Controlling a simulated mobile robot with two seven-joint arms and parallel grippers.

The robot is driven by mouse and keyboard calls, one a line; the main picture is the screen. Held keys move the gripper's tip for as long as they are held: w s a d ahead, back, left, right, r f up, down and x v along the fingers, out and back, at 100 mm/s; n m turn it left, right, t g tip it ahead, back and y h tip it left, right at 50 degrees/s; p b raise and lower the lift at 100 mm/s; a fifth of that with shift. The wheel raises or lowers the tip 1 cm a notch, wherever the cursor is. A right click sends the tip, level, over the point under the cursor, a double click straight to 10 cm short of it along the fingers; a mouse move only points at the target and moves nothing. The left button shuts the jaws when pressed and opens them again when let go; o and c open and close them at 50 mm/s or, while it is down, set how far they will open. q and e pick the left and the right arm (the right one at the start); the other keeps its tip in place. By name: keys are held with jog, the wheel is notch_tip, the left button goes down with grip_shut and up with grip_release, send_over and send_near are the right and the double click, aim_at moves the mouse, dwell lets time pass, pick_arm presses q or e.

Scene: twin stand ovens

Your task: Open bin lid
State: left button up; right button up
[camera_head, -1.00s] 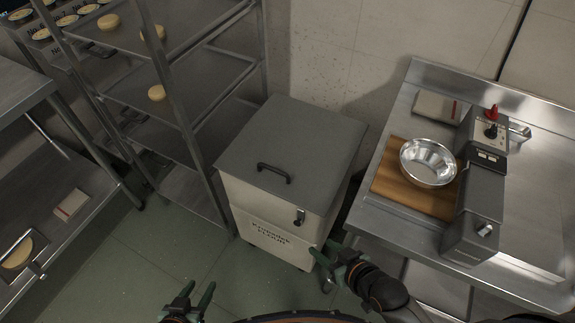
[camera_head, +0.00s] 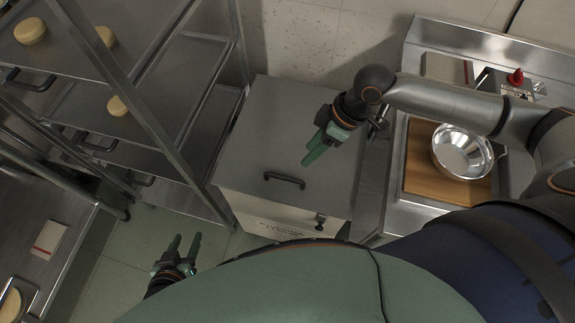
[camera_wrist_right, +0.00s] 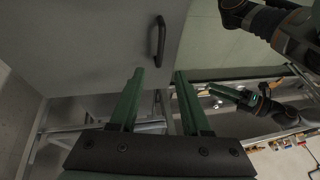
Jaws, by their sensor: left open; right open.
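The flour bin (camera_head: 275,215) stands between the rack and the steel counter, its flat grey lid (camera_head: 270,125) closed. A dark bar handle (camera_head: 284,180) sits near the lid's front edge, and a latch (camera_head: 320,219) is on the front. My right gripper (camera_head: 309,158) is open and empty above the lid, behind and right of the handle. In the right wrist view the handle (camera_wrist_right: 160,40) lies beyond the open fingertips (camera_wrist_right: 160,74), apart from them. My left gripper (camera_head: 185,240) is open and empty, low and left of the bin. My body hides the bin's lower front.
A steel rack (camera_head: 165,110) with shelves of dough rounds stands close to the bin's left. The counter (camera_head: 425,70) at right holds a wooden board (camera_head: 418,170) and a metal bowl (camera_head: 462,152). Open green floor (camera_head: 125,255) shows at left.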

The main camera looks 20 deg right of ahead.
aim_at(285, 177)
jog(key=x, duration=1.1)
jog(key=shift+a+f, duration=0.25)
jog(key=shift+f, duration=0.05)
grip_shut()
dwell(0.9)
